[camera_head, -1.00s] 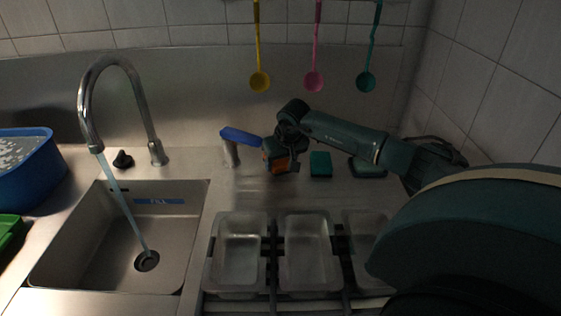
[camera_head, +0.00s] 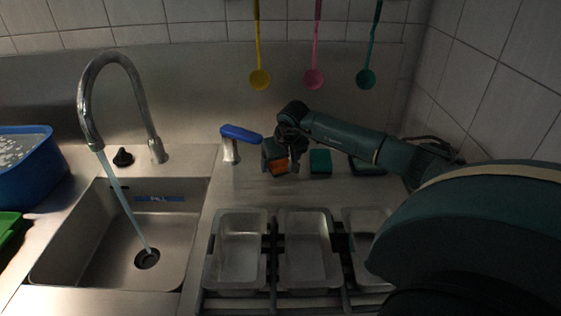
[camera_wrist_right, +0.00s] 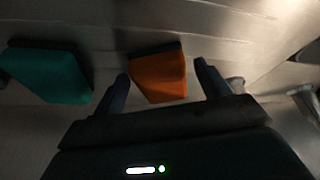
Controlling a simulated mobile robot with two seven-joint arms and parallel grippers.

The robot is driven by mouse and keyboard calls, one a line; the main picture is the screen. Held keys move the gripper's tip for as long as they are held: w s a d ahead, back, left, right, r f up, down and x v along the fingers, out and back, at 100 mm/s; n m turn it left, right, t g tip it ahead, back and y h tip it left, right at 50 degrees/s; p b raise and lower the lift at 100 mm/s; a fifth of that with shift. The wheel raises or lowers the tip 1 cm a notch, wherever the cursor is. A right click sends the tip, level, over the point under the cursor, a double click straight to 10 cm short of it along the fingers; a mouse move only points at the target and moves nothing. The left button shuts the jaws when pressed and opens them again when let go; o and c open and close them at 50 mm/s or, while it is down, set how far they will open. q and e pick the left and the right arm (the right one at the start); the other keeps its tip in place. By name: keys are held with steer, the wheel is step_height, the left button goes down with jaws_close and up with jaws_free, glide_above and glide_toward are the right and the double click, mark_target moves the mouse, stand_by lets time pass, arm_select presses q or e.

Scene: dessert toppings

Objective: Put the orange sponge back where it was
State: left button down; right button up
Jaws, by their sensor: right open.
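The orange sponge (camera_head: 279,167) stands on the steel counter right of the tap, close to the backsplash. My right gripper (camera_head: 281,158) is over it and partly hides it in the head view. In the right wrist view the orange sponge (camera_wrist_right: 158,75) lies between the two spread fingers of my right gripper (camera_wrist_right: 163,82), with a gap visible on each side. The right gripper is open. My left gripper is not in view.
A green sponge (camera_head: 320,162) stands just right of the orange one, with a dark green one (camera_head: 367,165) further right. A blue-handled tap lever (camera_head: 241,134) is close on the left. Metal trays (camera_head: 238,249) sit in front; the sink (camera_head: 115,240) has running water.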

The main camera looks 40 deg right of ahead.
steer(key=b+v, duration=0.1)
steer(key=v, duration=1.1)
steer(key=shift+b, duration=0.35)
